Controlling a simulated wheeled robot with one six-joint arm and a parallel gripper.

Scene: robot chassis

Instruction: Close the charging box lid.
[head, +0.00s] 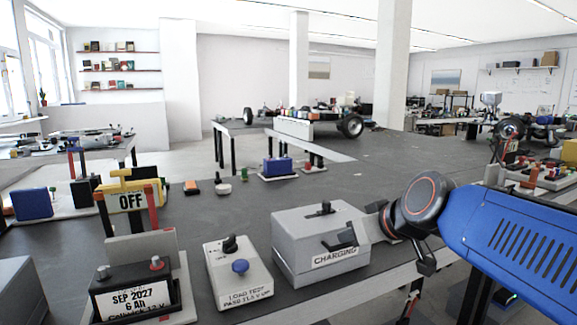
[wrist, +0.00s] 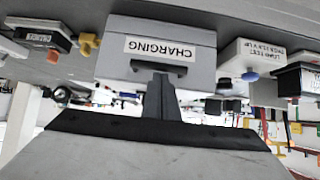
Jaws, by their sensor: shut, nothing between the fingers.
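The charging box (head: 292,250) is a grey box with a "CHARGING" label on its front, right of centre in the head view. Its lid (head: 300,217) looks down on the box, with a black knob on top; I see no clear gap. The box appears upside down in the wrist view (wrist: 112,66), with a dark front handle (wrist: 176,68) below the label. My gripper (head: 343,238) is shut and empty at the front of the box, close to the handle. In the wrist view its fingertips (wrist: 159,82) overlap the handle; I cannot tell whether they touch it.
A load tester (head: 238,275) with a blue knob stands left of the box. Further left are a black battery (head: 130,290) and a yellow "OFF" switch (head: 130,198). A blue block (head: 278,165) sits behind. The dark tabletop behind the box is mostly clear.

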